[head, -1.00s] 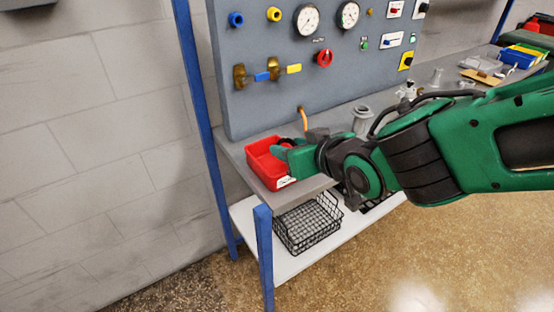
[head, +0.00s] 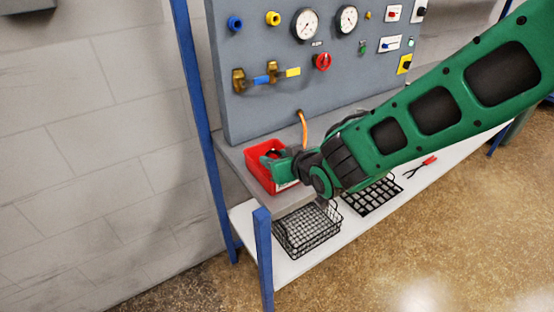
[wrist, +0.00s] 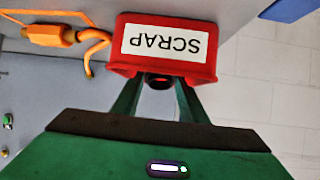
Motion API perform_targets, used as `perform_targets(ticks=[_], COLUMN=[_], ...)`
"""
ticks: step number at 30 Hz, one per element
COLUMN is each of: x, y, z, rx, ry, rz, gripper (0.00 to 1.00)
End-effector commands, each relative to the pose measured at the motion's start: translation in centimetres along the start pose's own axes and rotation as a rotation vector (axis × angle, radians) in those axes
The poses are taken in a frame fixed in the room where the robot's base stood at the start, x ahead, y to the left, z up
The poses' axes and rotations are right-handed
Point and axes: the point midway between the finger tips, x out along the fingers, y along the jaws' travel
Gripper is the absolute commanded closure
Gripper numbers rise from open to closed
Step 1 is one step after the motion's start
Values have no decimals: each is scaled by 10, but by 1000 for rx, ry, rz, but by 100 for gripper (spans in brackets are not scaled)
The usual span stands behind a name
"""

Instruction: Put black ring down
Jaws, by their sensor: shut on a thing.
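The black ring (wrist: 158,81) shows in the wrist view between the two green fingers of my gripper (wrist: 157,88), which is shut on it. The ring is at the edge of a red bin (wrist: 211,60) with a white SCRAP label. In the head view my gripper (head: 272,161) is at the red bin (head: 254,152), which stands on the left end of the grey bench. A small dark patch shows there by the fingers, too small to tell well. Whether the ring touches the bin I cannot tell.
The grey panel (head: 280,105) with gauges and valves rises behind the bench. An orange hose (head: 303,128) stands right of the bin and shows in the wrist view (wrist: 50,33). Wire baskets (head: 308,230) sit on the white lower shelf (head: 285,266). A blue post (head: 263,255) stands in front.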

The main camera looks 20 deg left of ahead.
Motion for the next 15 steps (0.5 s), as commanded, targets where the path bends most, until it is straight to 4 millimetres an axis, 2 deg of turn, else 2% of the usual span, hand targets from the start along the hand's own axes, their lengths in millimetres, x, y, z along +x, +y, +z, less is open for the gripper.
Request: perform_targets(ticks=[15], x=[5], y=[-1], z=[9], rx=[-1], ry=[0], rz=[-1], gripper=[82])
